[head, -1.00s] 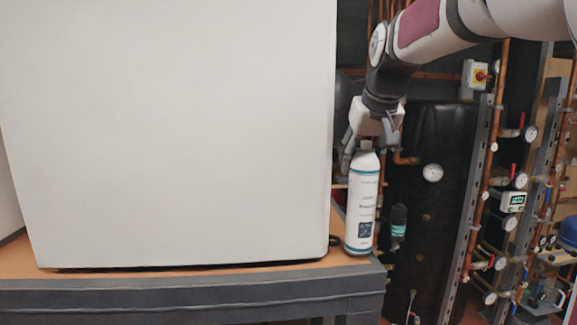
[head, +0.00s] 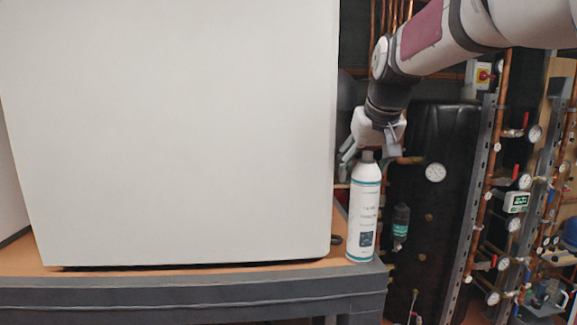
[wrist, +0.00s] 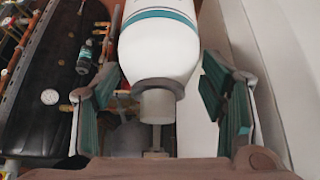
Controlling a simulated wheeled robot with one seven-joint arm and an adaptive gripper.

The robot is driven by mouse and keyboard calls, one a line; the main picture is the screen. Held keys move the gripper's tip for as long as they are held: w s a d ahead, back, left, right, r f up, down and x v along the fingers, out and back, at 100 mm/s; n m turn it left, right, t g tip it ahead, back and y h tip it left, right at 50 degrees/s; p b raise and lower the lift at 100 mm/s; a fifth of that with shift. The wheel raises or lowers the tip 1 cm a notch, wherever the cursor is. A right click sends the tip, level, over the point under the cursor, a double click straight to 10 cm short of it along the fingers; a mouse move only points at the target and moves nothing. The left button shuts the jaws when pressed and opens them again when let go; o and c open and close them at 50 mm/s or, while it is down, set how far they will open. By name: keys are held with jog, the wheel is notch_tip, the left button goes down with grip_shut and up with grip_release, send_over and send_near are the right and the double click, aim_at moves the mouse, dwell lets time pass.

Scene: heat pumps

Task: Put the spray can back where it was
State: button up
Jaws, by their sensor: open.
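The spray can (head: 363,215), white with teal bands and a grey cap, stands upright on the right end of the orange-topped bench (head: 200,270), close to its corner. My gripper (head: 365,152) is above and around the can's cap, tilted. In the wrist view the can (wrist: 160,45) lies between the two spread fingers of my gripper (wrist: 165,105), with gaps on both sides. The fingers do not touch it there.
A large white cabinet (head: 170,130) stands on the bench just left of the can. A black tank (head: 430,180), copper pipes and gauges are behind on the right. The bench edge is close to the can.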

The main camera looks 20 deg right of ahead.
jog(key=v, duration=1.2)
jog(key=s+a+f+n+y, duration=0.1)
jog(key=s+a+f, duration=0.7)
jog(key=f, duration=0.3)
jog(key=s+a+f+n+y, duration=0.1)
jog(key=s+a+f+n, duration=0.1)
jog(key=s+a+f, duration=0.6)
notch_tip(320, 180, down, 3)
jog(key=shift+s+a+f+g, duration=0.2)
jog(key=shift+s+a+g, duration=0.1)
jog(key=shift+a, duration=0.3)
